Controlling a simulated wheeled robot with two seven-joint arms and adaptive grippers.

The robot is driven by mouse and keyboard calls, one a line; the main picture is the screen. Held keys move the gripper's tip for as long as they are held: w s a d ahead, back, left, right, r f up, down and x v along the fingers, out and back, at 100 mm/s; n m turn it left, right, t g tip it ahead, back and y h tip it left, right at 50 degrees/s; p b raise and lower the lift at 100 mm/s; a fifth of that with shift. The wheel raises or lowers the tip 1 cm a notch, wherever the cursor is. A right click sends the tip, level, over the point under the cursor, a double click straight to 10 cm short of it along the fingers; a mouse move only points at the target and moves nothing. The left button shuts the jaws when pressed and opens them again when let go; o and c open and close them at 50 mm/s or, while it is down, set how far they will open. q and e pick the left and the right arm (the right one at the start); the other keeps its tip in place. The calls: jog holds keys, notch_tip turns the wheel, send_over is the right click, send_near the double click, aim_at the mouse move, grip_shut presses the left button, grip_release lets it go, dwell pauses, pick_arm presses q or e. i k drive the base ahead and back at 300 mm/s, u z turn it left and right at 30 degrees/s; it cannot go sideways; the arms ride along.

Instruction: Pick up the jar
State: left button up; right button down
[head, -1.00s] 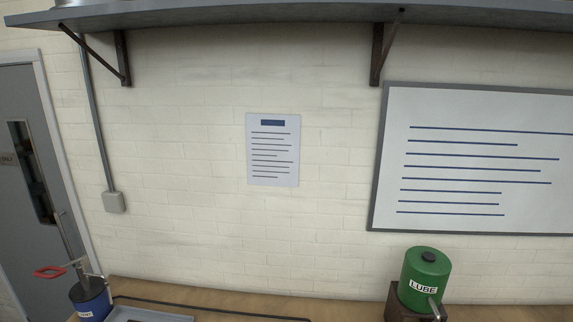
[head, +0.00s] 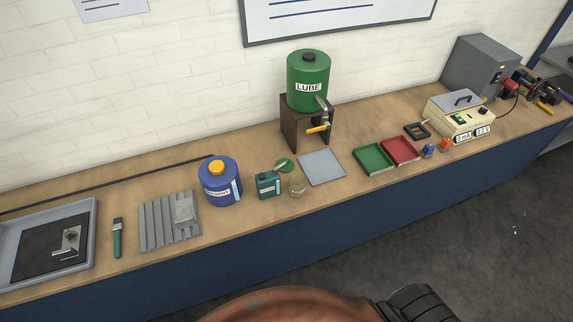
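A small clear glass jar (head: 297,187) stands on the wooden workbench (head: 235,222) near its front edge, in the middle of the head view. It looks open at the top, and a yellowish tint shows in it. Neither of my grippers can be made out in the head view, and nothing is touching the jar.
A blue drum (head: 220,187) with an orange cap stands left of the teal can. A green lube tank (head: 308,72) on a brown stand is behind the jar. Green (head: 373,160) and red (head: 401,151) trays lie to the right. Bare bench lies before the jar.

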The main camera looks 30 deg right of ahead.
aim_at(296, 180)
jog(key=k, duration=1.1)
jog(key=z, duration=0.7)
jog(key=i, duration=1.35)
jog(key=u, duration=0.45)
